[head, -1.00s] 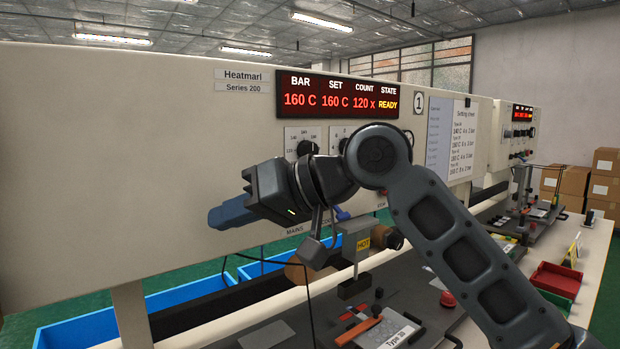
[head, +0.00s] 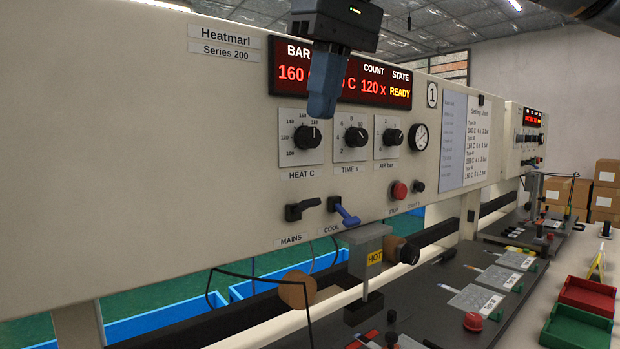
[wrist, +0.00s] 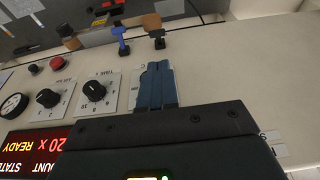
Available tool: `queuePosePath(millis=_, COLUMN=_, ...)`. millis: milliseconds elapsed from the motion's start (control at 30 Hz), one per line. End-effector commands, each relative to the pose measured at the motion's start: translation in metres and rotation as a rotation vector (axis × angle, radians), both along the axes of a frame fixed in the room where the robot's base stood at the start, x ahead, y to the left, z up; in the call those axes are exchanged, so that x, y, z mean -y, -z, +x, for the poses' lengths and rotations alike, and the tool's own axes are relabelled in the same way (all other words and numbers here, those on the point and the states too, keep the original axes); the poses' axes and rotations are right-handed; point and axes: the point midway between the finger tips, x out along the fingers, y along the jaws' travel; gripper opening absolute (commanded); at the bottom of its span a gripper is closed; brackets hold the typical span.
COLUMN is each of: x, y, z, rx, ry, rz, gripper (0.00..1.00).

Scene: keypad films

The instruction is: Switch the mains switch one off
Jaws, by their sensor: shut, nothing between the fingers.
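The black mains switch (head: 302,209) sits on the cream panel of machine 1, above its MAINS label (head: 291,239). Its lever lies nearly sideways, pointing right and slightly up. In the wrist view, which is upside down, the mains switch (wrist: 157,38) is just beyond my fingertips. My gripper (head: 322,112) is shut and empty, with blue fingers pointing down in front of the red display. It is above the mains switch and apart from it. It also shows in the wrist view (wrist: 158,68), covering part of the HEAT dial.
The blue COOL switch (head: 345,212) is close on the right of the mains switch. Dials (head: 351,137), a red stop button (head: 399,191) and a HOT-labelled press head (head: 366,250) are nearby. The panel left of the mains switch is bare.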

Motion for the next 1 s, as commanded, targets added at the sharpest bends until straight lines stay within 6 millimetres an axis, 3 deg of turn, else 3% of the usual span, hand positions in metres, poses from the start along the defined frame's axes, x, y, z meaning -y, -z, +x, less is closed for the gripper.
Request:
queuePosePath(millis=467, x=0.002, y=0.000, z=-0.001, rx=-0.002, ry=0.006, rz=-0.010, gripper=0.00)
queuePosePath(millis=1000, x=-0.010, y=0.077, z=0.016, rx=-0.002, ry=0.005, rz=-0.012, gripper=0.00)
